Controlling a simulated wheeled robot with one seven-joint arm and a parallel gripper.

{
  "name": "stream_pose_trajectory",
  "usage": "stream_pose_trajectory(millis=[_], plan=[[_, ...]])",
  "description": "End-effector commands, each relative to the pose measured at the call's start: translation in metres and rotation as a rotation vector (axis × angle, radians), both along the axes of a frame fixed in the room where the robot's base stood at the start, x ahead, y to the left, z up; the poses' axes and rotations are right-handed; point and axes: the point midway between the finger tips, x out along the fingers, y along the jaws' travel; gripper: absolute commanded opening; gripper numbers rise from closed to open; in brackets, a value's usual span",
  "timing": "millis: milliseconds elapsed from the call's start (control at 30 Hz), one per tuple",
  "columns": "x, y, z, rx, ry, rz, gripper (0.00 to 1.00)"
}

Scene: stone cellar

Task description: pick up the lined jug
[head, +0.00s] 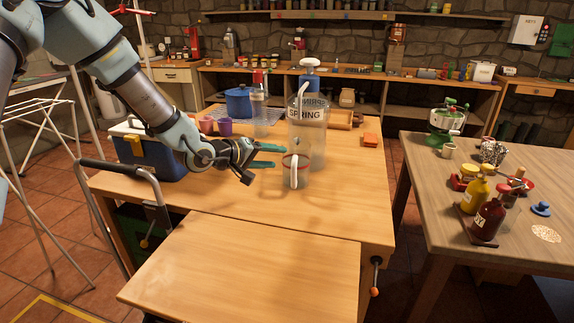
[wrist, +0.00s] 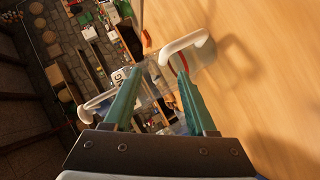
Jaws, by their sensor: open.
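The lined jug (head: 303,174) is a small clear jug with a red line near its rim and a white handle. It stands upright on the wooden workbench (head: 220,190). In the wrist view its white handle (wrist: 186,44) shows near the top centre, just beyond the right fingertip. My gripper (head: 280,156) is open, with green fingers pointing right toward the jug, close to its left side. The wrist view shows nothing clearly held between the fingers (wrist: 158,76). I cannot tell whether a finger touches the jug.
A blue pot (head: 238,103), purple cup (head: 225,127) and blue cooler (head: 150,160) are left and behind. An orange object (head: 370,139) lies right. The bench front is clear.

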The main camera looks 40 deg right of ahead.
Motion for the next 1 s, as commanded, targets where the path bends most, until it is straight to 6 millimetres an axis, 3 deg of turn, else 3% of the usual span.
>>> stream_pose_trajectory(millis=[633,933,1000], plan=[[0.010,-0.065,-0.029,0.004,-0.001,0.001,0.57],[0.011,-0.070,-0.034,0.004,-0.002,0.003,0.57],[0.011,-0.070,-0.034,0.004,-0.002,0.003,0.51]])
